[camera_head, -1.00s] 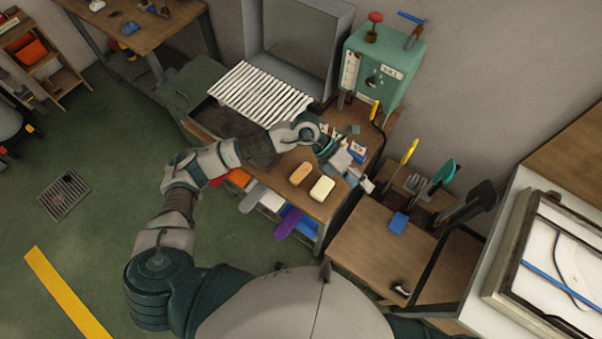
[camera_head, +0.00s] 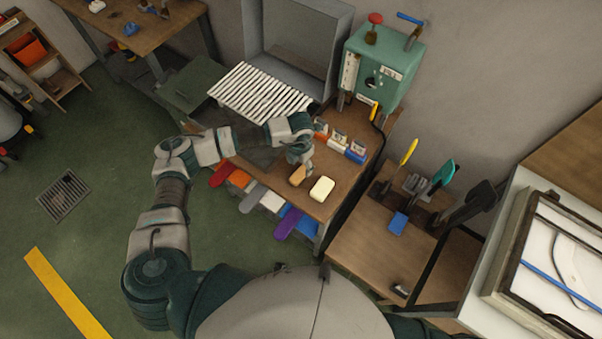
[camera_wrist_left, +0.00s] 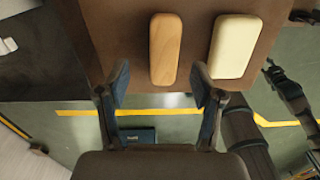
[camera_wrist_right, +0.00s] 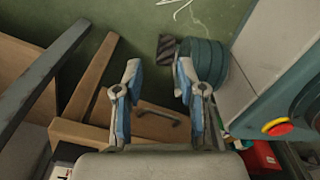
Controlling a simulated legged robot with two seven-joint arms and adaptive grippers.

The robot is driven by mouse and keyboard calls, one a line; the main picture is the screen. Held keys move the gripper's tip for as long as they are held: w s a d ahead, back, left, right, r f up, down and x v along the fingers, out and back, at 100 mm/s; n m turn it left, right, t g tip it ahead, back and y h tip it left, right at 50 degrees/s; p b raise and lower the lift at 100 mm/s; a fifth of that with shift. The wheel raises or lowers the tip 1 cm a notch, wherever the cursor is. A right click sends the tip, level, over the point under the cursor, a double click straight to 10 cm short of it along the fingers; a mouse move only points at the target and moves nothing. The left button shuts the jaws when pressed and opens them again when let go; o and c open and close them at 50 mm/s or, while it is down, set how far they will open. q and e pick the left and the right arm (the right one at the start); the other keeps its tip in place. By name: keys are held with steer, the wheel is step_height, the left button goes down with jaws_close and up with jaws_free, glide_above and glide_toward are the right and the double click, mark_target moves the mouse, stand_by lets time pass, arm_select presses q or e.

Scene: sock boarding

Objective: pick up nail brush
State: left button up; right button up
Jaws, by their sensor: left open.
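The nail brush appears to be the brown, wood-coloured rounded block (camera_head: 298,174) on the small wooden table, just left of a cream block (camera_head: 322,188). My left gripper (camera_head: 305,162) is above it and hides part of it in the head view. In the left wrist view the brown block (camera_wrist_left: 165,48) lies ahead of the open, empty fingers (camera_wrist_left: 160,84), roughly in line with the gap between them. The cream block (camera_wrist_left: 234,46) lies beside it to the right. My right gripper (camera_wrist_right: 153,84) is open and empty, away from the table.
Several small boxes (camera_head: 355,150) stand along the table's right side. A white ribbed rack (camera_head: 258,92) and a teal machine (camera_head: 385,68) stand behind. Coloured sock-shaped pieces, one purple (camera_head: 289,223), stick out at the table's front. Bare tabletop (camera_head: 318,208) surrounds the blocks.

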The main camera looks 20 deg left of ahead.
mark_target(301, 172)
arm_select(q)
steer(key=shift+s+f, duration=0.1)
steer(key=shift+f, duration=0.6)
steer(key=f, duration=0.3)
steer(key=shift+s+d+f, duration=0.1)
steer(key=shift+d+f, duration=0.1)
steer(key=shift+f, duration=0.45)
steer(key=c, duration=1.3)
arm_select(e)
steer(key=shift+s+d, duration=0.1)
steer(key=shift+s, duration=0.5)
